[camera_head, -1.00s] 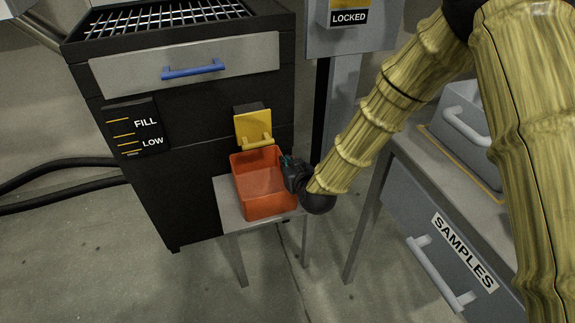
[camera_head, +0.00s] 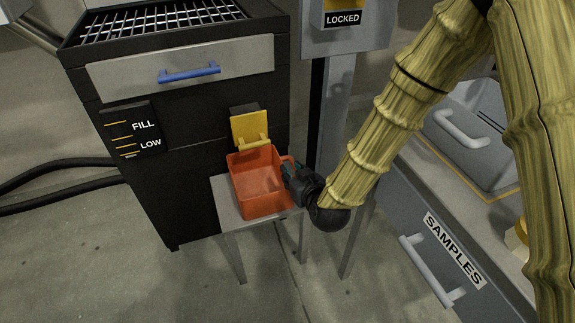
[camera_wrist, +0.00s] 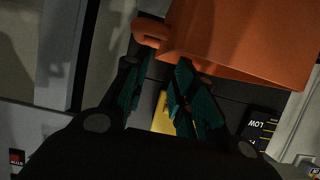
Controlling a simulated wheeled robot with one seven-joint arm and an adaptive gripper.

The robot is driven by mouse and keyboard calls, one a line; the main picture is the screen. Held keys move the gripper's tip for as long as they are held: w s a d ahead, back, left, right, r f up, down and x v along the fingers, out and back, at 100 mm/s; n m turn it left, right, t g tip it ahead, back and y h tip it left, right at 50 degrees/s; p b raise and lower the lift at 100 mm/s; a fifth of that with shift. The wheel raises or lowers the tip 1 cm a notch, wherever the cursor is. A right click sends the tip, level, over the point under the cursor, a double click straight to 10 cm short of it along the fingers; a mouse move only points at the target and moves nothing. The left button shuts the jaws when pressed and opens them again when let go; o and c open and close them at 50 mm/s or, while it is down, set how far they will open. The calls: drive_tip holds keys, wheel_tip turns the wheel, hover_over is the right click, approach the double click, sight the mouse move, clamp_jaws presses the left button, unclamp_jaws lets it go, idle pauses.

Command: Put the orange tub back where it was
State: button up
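The orange tub (camera_head: 258,182) stands upright on a small grey stand (camera_head: 226,208), below the yellow flap (camera_head: 249,129) of the black machine. It looks empty. Its handle sticks out on the right side. My gripper (camera_head: 291,170) is just right of the tub, beside the handle. In the wrist view, the tub (camera_wrist: 240,40) fills the upper right and its handle (camera_wrist: 148,32) lies beyond the fingertips. My gripper (camera_wrist: 166,66) is open there, with a gap between the teal fingers and nothing held.
A grey bench with a SAMPLES drawer (camera_head: 440,262) and a grey case (camera_head: 470,145) stands at the right. A post with a LOCKED box (camera_head: 342,18) rises behind my gripper. The black machine (camera_head: 190,190) stands left and behind the stand. Black hoses run at far left.

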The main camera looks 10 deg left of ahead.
drive_tip(key=shift+p+v, duration=0.3)
drive_tip(key=shift+v, duration=1.6)
